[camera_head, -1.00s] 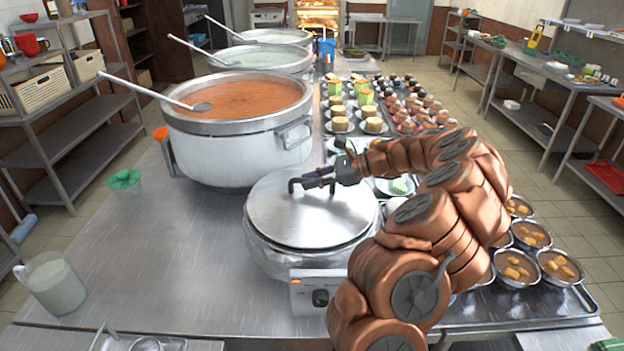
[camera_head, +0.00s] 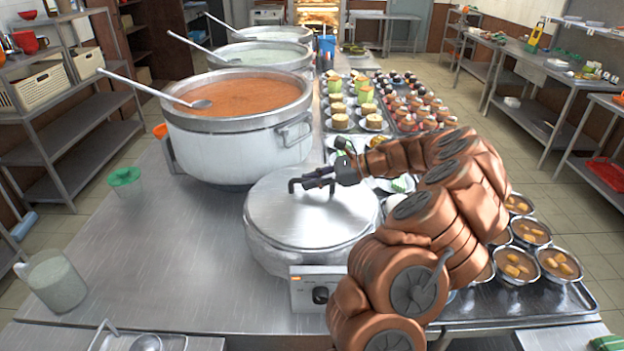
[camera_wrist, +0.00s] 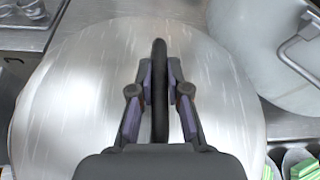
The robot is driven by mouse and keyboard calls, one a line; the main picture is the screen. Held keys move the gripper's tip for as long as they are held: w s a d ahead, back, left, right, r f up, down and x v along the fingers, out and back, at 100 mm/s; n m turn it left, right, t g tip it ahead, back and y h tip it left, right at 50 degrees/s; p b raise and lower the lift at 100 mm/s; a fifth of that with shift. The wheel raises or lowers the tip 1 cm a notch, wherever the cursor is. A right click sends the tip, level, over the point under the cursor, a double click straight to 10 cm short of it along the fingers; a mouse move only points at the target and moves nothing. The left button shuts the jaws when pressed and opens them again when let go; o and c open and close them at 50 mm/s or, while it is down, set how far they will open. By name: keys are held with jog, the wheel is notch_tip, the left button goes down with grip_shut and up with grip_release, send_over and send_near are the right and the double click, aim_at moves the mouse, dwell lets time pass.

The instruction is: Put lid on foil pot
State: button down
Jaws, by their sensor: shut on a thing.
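The round metal lid (camera_head: 290,215) lies flat over the top of the foil-wrapped pot (camera_head: 272,257), which stands on a cooker with a knob. The lid covers the pot's mouth, so the inside is hidden. My gripper (camera_head: 297,185) is shut on the lid's dark bar handle, over the lid's middle. In the wrist view the handle (camera_wrist: 160,90) runs between the two fingers (camera_wrist: 160,95), and the lid's brushed surface (camera_wrist: 80,90) fills most of the picture. Whether the rim sits fully all round cannot be told on the side behind my arm.
A large pot of orange congee (camera_head: 240,135) with a ladle stands close behind, to the left. Trays of cups (camera_head: 410,105) and bowls (camera_head: 520,262) lie to the right. A clear jug (camera_head: 52,280) stands at the left.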

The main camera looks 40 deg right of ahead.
dwell(0.4)
jog(key=c, duration=1.1)
grip_release()
jog(key=shift+o, duration=0.2)
jog(key=v, duration=1.2)
